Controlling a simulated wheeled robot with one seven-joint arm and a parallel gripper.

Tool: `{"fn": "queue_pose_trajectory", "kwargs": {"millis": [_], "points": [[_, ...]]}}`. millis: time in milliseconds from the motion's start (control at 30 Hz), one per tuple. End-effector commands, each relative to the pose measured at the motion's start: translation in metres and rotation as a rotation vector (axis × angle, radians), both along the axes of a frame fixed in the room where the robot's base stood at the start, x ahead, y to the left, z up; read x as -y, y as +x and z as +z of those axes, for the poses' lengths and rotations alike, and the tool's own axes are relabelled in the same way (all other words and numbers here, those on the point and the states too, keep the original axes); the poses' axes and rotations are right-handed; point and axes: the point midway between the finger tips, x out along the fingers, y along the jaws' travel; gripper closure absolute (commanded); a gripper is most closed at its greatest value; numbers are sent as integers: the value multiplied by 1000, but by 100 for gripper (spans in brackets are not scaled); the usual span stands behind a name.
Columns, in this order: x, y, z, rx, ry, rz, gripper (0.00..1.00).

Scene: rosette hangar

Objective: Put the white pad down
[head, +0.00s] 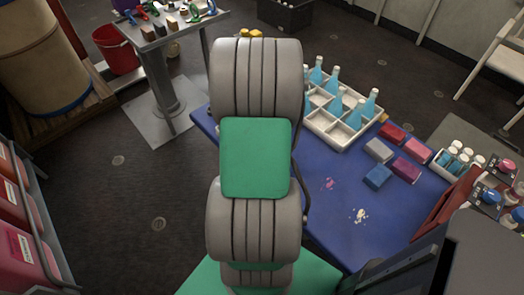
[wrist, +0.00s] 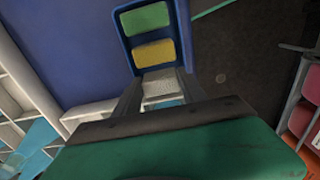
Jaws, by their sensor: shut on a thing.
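The white pad (wrist: 163,86) shows between the fingers of my gripper (wrist: 162,92) in the wrist view. My gripper is shut on it. Just beyond the pad is a blue tray (wrist: 122,45) holding a green pad (wrist: 145,18) and a yellow pad (wrist: 154,53). The white pad overlaps the tray's near end in the picture; I cannot tell whether it touches the tray's floor. In the head view my own arm hides the gripper, the white pad and the tray.
The blue table (head: 330,220) carries a white divided crate with bottles (head: 322,128), a red pad (head: 391,133), a grey pad (head: 379,151), a magenta pad (head: 407,169) and a blue pad (head: 377,177). A bottle rack (head: 447,162) stands at right. The table's front middle has stains but is otherwise clear.

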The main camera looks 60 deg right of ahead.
Motion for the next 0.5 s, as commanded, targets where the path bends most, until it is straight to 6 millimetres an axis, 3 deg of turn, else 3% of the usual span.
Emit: {"fn": "queue_pose_trajectory", "kwargs": {"millis": [267, 300, 500], "points": [[-1, 0, -11, -1, 2, 0, 96], [-1, 0, -11, -1, 2, 1, 49], [-2, -1, -11, -3, 5, 1, 33]]}}
